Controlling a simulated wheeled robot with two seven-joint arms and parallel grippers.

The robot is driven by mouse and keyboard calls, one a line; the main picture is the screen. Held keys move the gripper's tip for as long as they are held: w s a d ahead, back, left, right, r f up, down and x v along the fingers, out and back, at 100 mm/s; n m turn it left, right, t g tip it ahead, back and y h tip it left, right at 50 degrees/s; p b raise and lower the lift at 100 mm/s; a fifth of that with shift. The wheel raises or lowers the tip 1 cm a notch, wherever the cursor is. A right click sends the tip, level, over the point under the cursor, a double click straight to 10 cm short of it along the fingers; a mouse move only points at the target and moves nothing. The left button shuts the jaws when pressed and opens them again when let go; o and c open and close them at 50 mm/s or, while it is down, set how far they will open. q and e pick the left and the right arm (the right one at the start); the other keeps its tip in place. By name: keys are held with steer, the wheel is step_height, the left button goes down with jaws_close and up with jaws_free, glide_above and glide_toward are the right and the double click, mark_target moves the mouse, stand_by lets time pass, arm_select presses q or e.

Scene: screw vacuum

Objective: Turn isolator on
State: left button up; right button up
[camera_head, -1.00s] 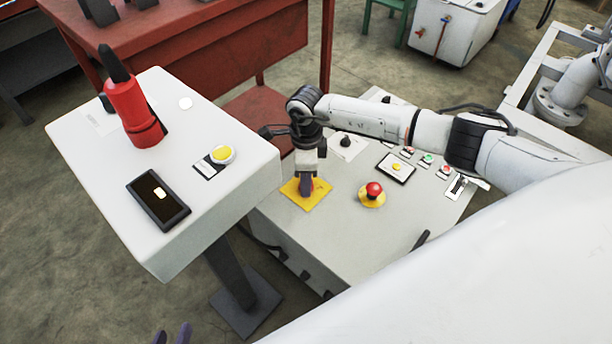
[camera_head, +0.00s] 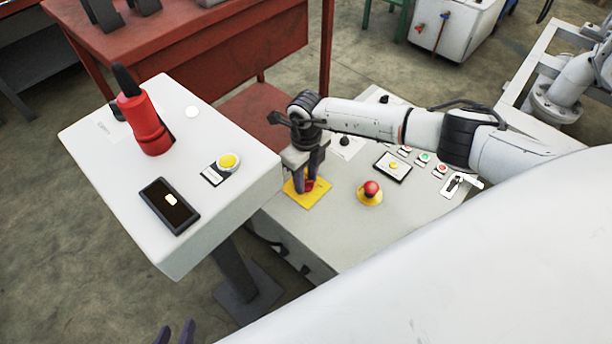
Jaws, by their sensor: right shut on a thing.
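The isolator is a red knob (camera_head: 309,184) on a square yellow plate (camera_head: 318,198), set in the light grey panel top. My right gripper (camera_head: 306,187) points down over it, with its two dark fingers on either side of the red knob, shut on it. The fingers hide part of the knob. My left gripper (camera_head: 175,335) shows only as two dark fingertips at the bottom edge, apart, with nothing seen between them.
A red mushroom button (camera_head: 371,188) on a yellow base sits right of the isolator. Small buttons (camera_head: 424,157) and a black knob (camera_head: 345,141) lie further back. A raised white console (camera_head: 110,160) with a red handle (camera_head: 146,125) stands close on the left.

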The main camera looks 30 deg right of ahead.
mark_target(306, 181)
arm_select(q)
steer(key=shift+s, duration=0.1)
stand_by(0.3)
arm_select(e)
steer(key=o, duration=1.1)
steer(key=shift+c, duration=0.2)
arm_select(q)
steer(key=p, duration=0.2)
steer(key=shift+a+r+p, duration=0.25)
steer(key=shift+r+p, duration=0.05)
steer(key=shift+r, duration=0.1)
arm_select(e)
step_height(306, 181, up, 10)
steer(key=shift+r, duration=0.2)
